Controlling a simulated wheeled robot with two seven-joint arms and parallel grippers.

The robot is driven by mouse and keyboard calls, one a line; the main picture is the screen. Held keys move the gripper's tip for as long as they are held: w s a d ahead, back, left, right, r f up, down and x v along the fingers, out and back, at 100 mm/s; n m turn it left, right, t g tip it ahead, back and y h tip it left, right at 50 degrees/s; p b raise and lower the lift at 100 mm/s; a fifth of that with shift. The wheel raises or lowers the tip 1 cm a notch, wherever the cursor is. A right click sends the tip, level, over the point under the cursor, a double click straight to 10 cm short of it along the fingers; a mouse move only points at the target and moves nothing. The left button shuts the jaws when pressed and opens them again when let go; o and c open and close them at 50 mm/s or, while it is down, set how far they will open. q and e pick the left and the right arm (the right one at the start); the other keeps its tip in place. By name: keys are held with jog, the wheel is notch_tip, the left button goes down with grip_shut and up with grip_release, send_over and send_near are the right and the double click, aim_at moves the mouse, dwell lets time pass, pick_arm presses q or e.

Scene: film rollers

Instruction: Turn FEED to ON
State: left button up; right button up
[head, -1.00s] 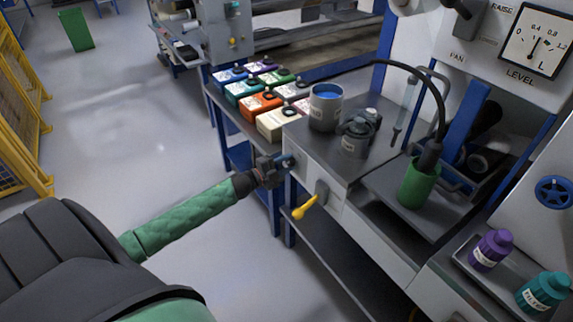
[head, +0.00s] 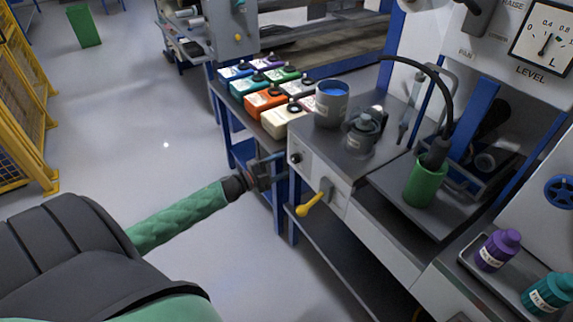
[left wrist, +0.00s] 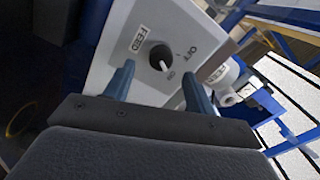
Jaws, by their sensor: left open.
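The FEED knob (left wrist: 160,57) is a dark round dial with a white pointer on a pale panel (left wrist: 121,62), between the FEED label and the OFF and ON marks. Its pointer is turned toward ON. In the head view the small dark knob (head: 296,158) sits on the front face of the grey cabinet. My left gripper (head: 280,162) is just left of it, apart from it and empty. In the left wrist view my gripper (left wrist: 157,85) has its two blue fingers wide apart, with the knob showing between and beyond them. My right gripper is not in view.
A yellow-handled lever (head: 312,203) sticks out below and right of the knob. Cans (head: 331,104) and a green cup (head: 425,183) stand on the cabinet. Coloured ink boxes (head: 265,100) fill the bench behind. The floor at left is clear up to a yellow fence (head: 20,140).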

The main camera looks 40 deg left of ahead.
pick_arm(q)
jog(key=v, duration=0.2)
jog(key=shift+s+a, duration=0.15)
jog(key=shift+s, duration=0.2)
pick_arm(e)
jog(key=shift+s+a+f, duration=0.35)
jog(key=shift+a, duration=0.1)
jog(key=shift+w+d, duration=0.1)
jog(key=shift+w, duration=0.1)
